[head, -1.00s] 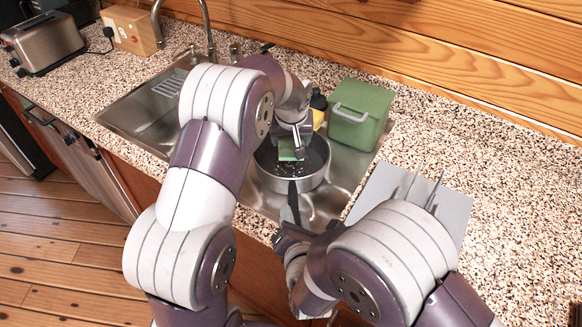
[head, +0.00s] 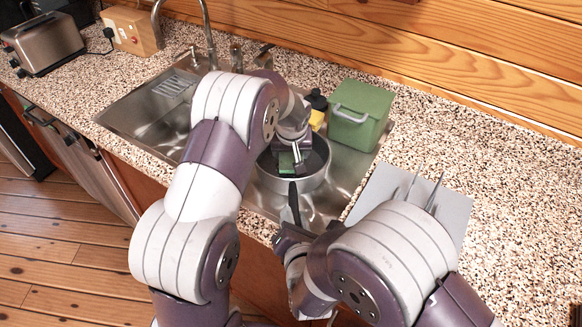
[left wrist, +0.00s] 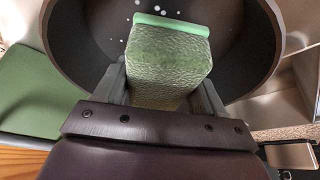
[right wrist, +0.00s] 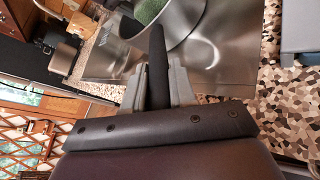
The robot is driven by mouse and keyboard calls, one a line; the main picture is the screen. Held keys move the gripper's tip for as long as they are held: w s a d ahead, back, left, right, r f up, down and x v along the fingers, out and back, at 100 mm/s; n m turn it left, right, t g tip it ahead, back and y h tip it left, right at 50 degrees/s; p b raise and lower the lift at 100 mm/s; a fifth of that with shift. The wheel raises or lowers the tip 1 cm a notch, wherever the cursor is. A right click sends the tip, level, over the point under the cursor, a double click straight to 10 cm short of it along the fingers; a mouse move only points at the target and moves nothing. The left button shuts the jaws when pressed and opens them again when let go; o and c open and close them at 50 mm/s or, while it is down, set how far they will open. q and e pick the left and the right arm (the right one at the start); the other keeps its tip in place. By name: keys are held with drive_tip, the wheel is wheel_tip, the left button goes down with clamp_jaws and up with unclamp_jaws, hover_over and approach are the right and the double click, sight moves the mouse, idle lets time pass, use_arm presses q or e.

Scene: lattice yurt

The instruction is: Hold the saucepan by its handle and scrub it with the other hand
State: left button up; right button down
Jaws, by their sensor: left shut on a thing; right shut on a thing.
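The saucepan (head: 318,178) is dark inside with a steel outer wall and sits over the sink basin. My right gripper (right wrist: 157,85) is shut on its black handle (right wrist: 157,55), which points toward me in the head view (head: 293,202). My left gripper (head: 291,150) is shut on a green sponge (left wrist: 168,65) and holds it inside the pan, from above. The sponge's bright green layer faces the pan floor; I cannot tell whether it touches. White suds specks show on the dark inside of the pan (left wrist: 90,45) in the left wrist view.
A green lidded bin (head: 360,118) stands behind right of the pan, with a yellow bottle (head: 316,119) beside it. The faucet (head: 210,40) and a second basin (head: 150,125) are to the left.

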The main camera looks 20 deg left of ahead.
use_arm(q)
drive_tip(key=shift+f, duration=1.55)
idle(0.5)
